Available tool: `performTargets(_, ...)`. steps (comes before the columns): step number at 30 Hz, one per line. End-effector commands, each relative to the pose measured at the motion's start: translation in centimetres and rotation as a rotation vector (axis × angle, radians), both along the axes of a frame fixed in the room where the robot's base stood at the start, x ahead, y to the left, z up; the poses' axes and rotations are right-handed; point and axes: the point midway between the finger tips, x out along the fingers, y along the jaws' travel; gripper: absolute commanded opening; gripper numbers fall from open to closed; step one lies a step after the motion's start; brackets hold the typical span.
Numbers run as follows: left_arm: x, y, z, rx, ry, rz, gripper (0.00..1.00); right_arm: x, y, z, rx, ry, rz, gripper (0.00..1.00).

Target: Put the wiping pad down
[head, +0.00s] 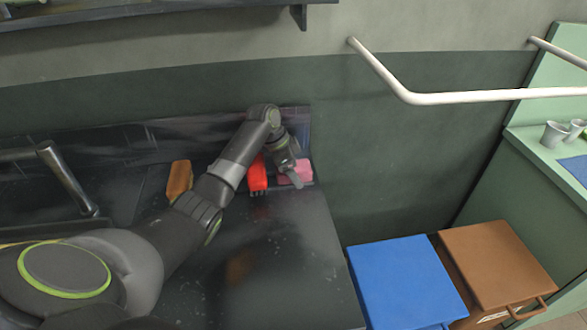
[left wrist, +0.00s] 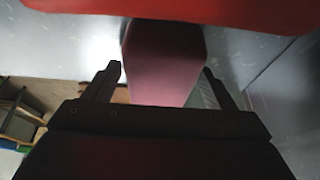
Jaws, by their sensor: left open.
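The pink wiping pad (head: 304,168) sits at the back right corner of the dark counter, next to the red brush. My left gripper (head: 296,180) is at the pad and partly covers it in the head view. In the left wrist view the pad (left wrist: 165,62) lies between the two spread fingers of my left gripper (left wrist: 161,80), with a gap visible on either side. The gripper is open. Whether the pad's underside touches the counter cannot be seen. My right gripper is not in view.
The red brush (head: 257,176) stands close on the left of the pad; its red body (left wrist: 170,12) also shows in the left wrist view. An orange item (head: 179,180) stands further left. The counter front (head: 290,270) is clear. Blue (head: 405,275) and brown (head: 497,262) bins stand at right.

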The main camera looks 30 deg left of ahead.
Motion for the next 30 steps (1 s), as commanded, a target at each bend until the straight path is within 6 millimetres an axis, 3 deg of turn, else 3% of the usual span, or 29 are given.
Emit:
performTargets(7, 0.1, 0.0, 1.1, 0.001, -0.004, -0.001, 0.78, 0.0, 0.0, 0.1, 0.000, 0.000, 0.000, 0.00)
performTargets(21, -2.1, 2.9, 9.9, 0.002, -0.004, 0.000, 0.78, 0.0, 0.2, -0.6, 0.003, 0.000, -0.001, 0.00)
performTargets(30, -2.7, 3.6, 12.3, -0.001, -0.001, 0.000, 0.78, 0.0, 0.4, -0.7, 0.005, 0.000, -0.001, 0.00)
